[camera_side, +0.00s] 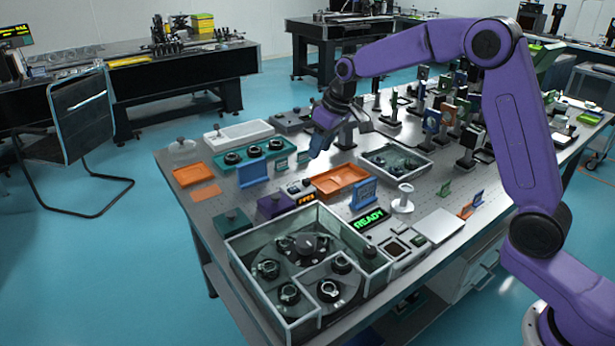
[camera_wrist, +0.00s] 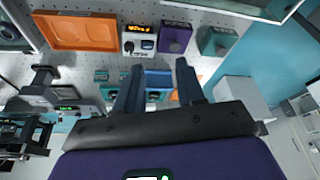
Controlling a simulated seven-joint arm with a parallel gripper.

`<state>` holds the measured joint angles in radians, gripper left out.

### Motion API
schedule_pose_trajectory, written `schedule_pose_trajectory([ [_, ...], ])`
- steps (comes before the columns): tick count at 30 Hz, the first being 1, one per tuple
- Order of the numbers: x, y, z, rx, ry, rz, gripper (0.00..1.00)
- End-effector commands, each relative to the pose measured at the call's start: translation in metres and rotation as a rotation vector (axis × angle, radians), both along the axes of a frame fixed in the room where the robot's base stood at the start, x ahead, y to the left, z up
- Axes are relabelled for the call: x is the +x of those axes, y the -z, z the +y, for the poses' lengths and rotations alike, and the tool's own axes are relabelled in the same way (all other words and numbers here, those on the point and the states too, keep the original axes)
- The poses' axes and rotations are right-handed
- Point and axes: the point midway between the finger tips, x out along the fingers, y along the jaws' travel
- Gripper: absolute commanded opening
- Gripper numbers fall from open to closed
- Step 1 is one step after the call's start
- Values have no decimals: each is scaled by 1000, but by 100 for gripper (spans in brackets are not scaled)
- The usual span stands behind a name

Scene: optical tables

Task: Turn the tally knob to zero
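The tally (camera_wrist: 146,34) is a small pale box with an orange digit display in the wrist view. Its dark round knob (camera_wrist: 129,46) is on the left of its face. The digits are too small to read surely. In the side view the tally's orange display (camera_side: 306,198) shows between the purple box and the orange tray. My gripper (camera_wrist: 158,65) is open and empty in the wrist view, its fingers apart and clear of the knob, which lies up and left of the tips. In the side view my gripper (camera_side: 318,148) hangs above the table, behind the tally.
An orange tray (camera_wrist: 75,18) and a purple box (camera_wrist: 175,38) flank the tally; a teal box (camera_wrist: 217,41) stands farther right. A blue stand (camera_wrist: 158,79) is near my fingers. In the side view, a glass-walled enclosure (camera_side: 262,298) and a green READY sign (camera_side: 369,219) stand in front.

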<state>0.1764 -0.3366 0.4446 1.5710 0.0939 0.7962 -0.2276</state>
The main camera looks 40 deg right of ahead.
Motion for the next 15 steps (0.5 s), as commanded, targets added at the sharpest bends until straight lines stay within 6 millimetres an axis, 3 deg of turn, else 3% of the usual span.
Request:
schedule_pose_trajectory([
  [3,28,5,-26,4,67,-24,39],
  [6,43,8,-43,5,104,-41,39],
  [15,57,17,-58,5,139,-53,39],
])
